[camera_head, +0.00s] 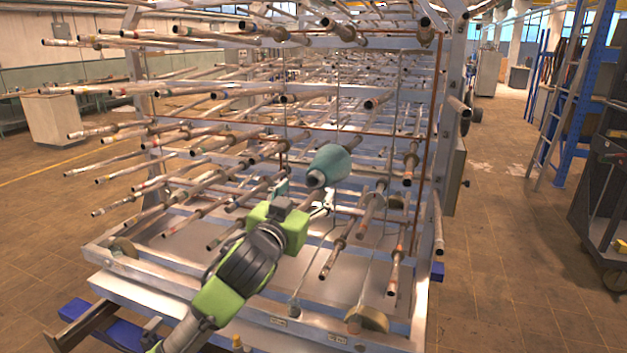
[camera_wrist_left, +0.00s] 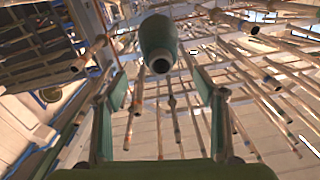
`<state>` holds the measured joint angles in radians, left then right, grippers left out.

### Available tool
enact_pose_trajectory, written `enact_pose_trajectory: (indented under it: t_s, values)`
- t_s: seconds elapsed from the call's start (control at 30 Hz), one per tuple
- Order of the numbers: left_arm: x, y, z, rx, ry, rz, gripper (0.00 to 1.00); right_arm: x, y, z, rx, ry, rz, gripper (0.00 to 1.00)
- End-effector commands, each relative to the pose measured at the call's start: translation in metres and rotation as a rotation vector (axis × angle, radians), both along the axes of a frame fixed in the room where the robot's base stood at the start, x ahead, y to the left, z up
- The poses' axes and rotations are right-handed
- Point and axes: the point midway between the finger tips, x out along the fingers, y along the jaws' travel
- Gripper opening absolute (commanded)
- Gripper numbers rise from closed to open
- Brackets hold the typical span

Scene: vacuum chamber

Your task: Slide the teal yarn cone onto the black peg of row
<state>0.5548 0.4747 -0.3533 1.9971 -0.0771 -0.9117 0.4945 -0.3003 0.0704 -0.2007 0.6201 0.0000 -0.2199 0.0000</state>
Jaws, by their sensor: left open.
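The teal yarn cone (camera_head: 332,160) is at the rack's middle front in the head view, lying roughly level with its dark round end toward me. In the left wrist view the cone (camera_wrist_left: 158,38) is at the top middle, beyond the fingertips. My left gripper (camera_head: 303,197) is just below and left of the cone in the head view. Many pegs have dark ends, and I cannot tell which is the black peg. My right gripper is out of view.
A metal rack (camera_head: 425,300) with many rows of protruding pegs fills the middle, crowding the space around my left arm. Pegs (camera_head: 335,258) stick out just right of the gripper. Open floor (camera_head: 510,250) lies to the right, with a dark cart (camera_head: 600,200) at the edge.

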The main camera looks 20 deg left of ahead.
Motion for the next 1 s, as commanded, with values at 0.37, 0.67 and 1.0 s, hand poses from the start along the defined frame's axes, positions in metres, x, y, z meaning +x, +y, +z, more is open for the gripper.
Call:
enact_pose_trajectory:
  t_s: [0.37,0.67,1.0]
  values:
    - [0.056,0.0,0.001,0.0,0.002,0.001,0.64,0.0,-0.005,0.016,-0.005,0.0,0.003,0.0]
    - [0.068,-0.001,-0.001,0.0,0.001,-0.001,0.64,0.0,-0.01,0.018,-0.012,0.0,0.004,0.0]
    - [0.068,-0.001,-0.001,0.0,0.0,0.0,0.25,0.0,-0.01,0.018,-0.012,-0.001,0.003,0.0]
